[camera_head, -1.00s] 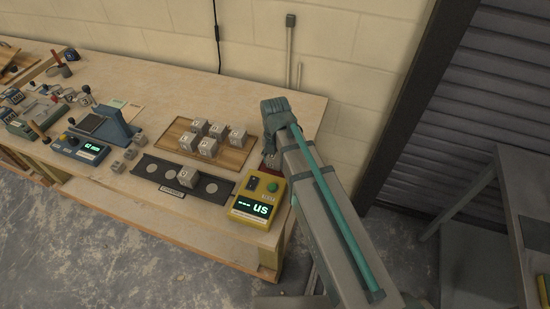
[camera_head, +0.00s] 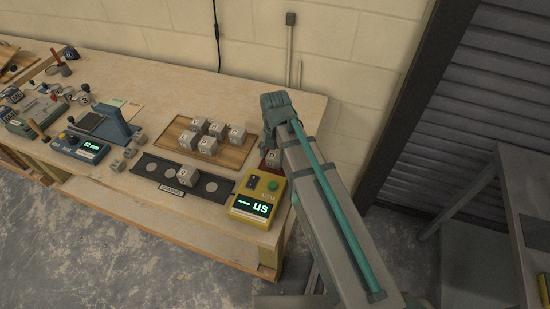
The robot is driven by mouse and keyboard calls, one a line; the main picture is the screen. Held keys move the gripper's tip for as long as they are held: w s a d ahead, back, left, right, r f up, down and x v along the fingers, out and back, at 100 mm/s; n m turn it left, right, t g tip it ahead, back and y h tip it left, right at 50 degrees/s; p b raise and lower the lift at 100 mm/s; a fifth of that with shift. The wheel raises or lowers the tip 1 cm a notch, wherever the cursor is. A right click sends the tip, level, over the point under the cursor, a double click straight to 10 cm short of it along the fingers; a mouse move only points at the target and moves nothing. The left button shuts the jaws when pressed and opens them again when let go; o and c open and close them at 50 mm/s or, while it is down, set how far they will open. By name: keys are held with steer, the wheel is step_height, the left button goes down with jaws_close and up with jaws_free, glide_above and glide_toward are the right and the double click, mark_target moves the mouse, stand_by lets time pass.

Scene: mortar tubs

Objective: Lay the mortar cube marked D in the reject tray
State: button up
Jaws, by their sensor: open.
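A grey cube (camera_head: 273,156) with a dark mark lies in the small dark red tray (camera_head: 263,165) behind the yellow meter. The mark is too small to read surely. My gripper (camera_head: 267,143) is just above and to the left of this cube, with open jaws; the fingers are partly seen, and any gap to the cube is hard to tell. Several similar marked cubes (camera_head: 208,145) stand on the wooden board (camera_head: 236,158). One more cube (camera_head: 187,175) sits on the black strip with round spots (camera_head: 150,170).
The yellow meter (camera_head: 260,195) with a lit display stands close in front of the red tray. Several small grey blocks (camera_head: 118,166) and a blue device (camera_head: 80,148) are to the left. The block wall is close behind the bench.

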mark_target(275, 155)
step_height(275, 155, up, 10)
steer(key=b, duration=0.2)
steer(key=shift+r, duration=0.25)
stand_by(0.4)
